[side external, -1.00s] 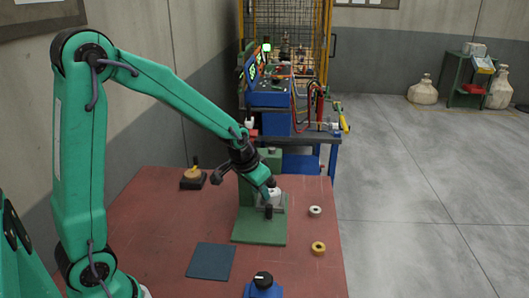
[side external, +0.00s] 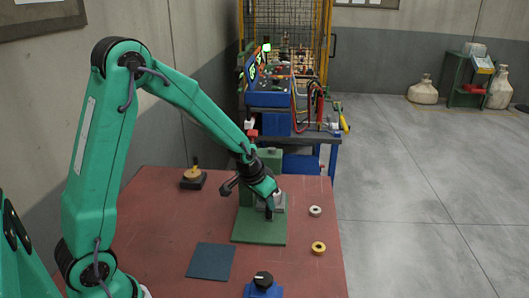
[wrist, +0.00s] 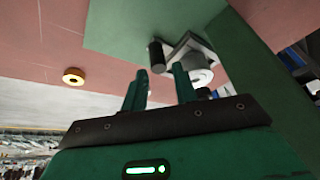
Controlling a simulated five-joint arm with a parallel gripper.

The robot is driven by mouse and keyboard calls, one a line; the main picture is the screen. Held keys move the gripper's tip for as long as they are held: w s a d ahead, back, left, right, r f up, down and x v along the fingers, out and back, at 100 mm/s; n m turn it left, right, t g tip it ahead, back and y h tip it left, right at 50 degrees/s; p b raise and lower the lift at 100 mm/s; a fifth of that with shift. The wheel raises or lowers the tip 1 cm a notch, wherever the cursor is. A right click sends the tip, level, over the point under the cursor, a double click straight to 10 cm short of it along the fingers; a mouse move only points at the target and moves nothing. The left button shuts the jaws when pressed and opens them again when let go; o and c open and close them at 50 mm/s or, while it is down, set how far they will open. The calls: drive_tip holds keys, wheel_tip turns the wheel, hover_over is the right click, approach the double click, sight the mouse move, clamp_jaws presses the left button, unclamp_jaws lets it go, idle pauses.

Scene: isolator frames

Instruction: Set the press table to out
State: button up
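The press is green, with a flat base plate (side external: 256,238) and an upright column (side external: 270,157) on the red bench. Its grey press table (wrist: 183,43) carries a white round piece (wrist: 201,75) and has a black knob handle (wrist: 156,56) on its near side. In the wrist view my gripper (wrist: 157,86) is open, its two green fingers apart with nothing between them. The black handle shows just beyond the finger tips. In the side view my gripper (side external: 270,200) is low at the press, and hides much of the press table.
A blue-grey mat (side external: 211,261) and a blue box with a black knob (side external: 263,287) lie nearer the camera. A pale ring (side external: 315,211) and a yellow ring (side external: 318,248) sit to the right. A black block with a wooden knob (side external: 193,179) stands at the back left.

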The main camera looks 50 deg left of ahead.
drive_tip(key=shift+x, duration=2.1)
drive_tip(key=shift+d, duration=0.1)
clamp_jaws()
